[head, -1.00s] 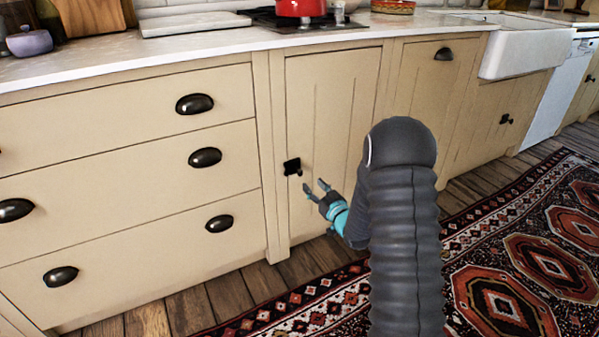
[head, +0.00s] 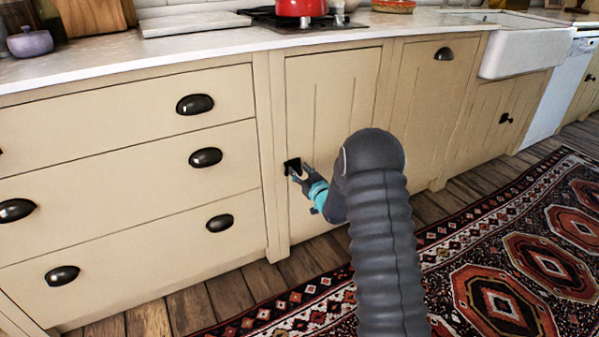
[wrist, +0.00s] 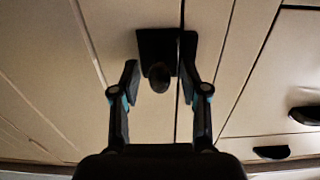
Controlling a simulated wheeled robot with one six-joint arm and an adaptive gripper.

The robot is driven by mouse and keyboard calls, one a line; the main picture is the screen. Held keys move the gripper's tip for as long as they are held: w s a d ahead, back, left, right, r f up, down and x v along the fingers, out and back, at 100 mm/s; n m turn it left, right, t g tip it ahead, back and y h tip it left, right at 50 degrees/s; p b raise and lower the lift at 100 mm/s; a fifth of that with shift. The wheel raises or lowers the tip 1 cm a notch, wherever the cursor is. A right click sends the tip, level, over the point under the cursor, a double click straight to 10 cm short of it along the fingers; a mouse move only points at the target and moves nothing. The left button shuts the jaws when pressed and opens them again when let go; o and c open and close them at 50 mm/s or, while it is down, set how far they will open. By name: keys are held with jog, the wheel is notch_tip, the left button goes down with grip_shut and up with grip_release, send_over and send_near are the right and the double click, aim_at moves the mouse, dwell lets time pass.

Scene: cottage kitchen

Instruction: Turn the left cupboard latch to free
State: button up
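The left cupboard latch (head: 291,166) is a small black fitting at the left edge of the cream cupboard door (head: 330,105). In the wrist view the latch (wrist: 160,78) shows a dark plate with a rounded knob pointing toward me. My gripper (head: 300,173) is at the latch and partly covers it in the head view. In the wrist view my gripper (wrist: 160,85) is open, with one finger on each side of the knob. Gaps show between the knob and both fingers. The latch's exact turn is hard to tell.
Drawers with black cup pulls (head: 205,157) lie left of the door. The worktop (head: 200,45) overhangs above, with a red pot (head: 300,7) on the hob. A patterned rug (head: 500,250) covers the floor at right.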

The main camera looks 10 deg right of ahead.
grip_shut()
jog(key=shift+a, duration=0.1)
jog(key=shift+f+m+b, duration=0.1)
jog(key=shift+m+b, duration=0.25)
jog(key=shift+m, duration=0.05)
jog(key=m+b, duration=0.2)
jog(key=m, duration=0.2)
jog(key=m+b, duration=0.1)
jog(key=m, duration=0.2)
jog(key=shift+d, duration=0.25)
jog(key=m, duration=0.5)
jog(key=shift+w+b, duration=0.1)
jog(key=shift+b, duration=0.25)
jog(key=m, duration=0.5)
jog(key=shift+d+f, duration=0.1)
